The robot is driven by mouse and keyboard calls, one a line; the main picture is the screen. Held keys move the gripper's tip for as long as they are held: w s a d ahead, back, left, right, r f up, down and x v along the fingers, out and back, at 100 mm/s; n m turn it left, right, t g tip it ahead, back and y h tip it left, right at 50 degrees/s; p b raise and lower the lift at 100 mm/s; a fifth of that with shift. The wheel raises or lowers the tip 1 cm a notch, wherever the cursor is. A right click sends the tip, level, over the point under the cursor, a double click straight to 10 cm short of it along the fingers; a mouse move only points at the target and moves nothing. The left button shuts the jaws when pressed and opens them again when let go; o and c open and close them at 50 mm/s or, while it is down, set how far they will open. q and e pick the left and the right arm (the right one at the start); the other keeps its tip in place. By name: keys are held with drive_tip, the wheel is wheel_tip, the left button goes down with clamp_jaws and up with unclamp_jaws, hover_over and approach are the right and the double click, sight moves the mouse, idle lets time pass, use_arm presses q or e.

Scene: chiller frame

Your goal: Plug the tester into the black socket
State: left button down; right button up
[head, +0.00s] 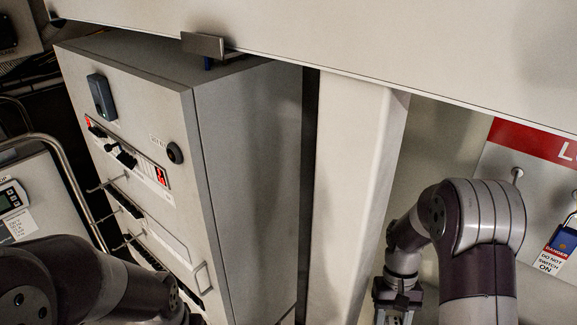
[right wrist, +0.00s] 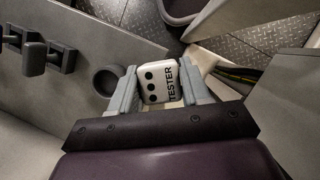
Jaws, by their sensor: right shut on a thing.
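The tester is a white block (right wrist: 158,84) with black dots and the word TESTER on its face. My right gripper (right wrist: 158,72) is shut on it, one grey finger on each side. In the right wrist view a round dark socket-like ring (right wrist: 107,80) is on a grey panel just left of the fingers, apart from the tester. In the head view a round black socket (head: 175,153) sits beside a small label on the grey cabinet's front. I cannot tell if these are the same. My left arm shows at bottom left, its gripper out of view.
The cabinet (head: 245,150) carries black plugs (head: 124,157), a red display and projecting rods. A pale post (head: 352,190) stands between it and my right arm. A padlock (head: 564,237) hangs at right. Black fittings (right wrist: 33,52) project from the wrist view's panel.

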drive_tip(key=w+a+f+m+y, duration=0.1)
drive_tip(key=w+a+f+m, duration=0.2)
drive_tip(key=f+m, duration=0.1)
drive_tip(key=shift+w+a+f+t+y, duration=0.2)
drive_tip(key=shift+w+f+t+y, duration=0.15)
drive_tip(key=shift+f, duration=0.35)
drive_tip(key=shift+s, duration=0.1)
wheel_tip(320, 180, up, 7)
drive_tip(key=p, duration=0.4)
wheel_tip(320, 180, down, 7)
drive_tip(key=b, duration=0.4)
drive_tip(key=shift+r, duration=0.1)
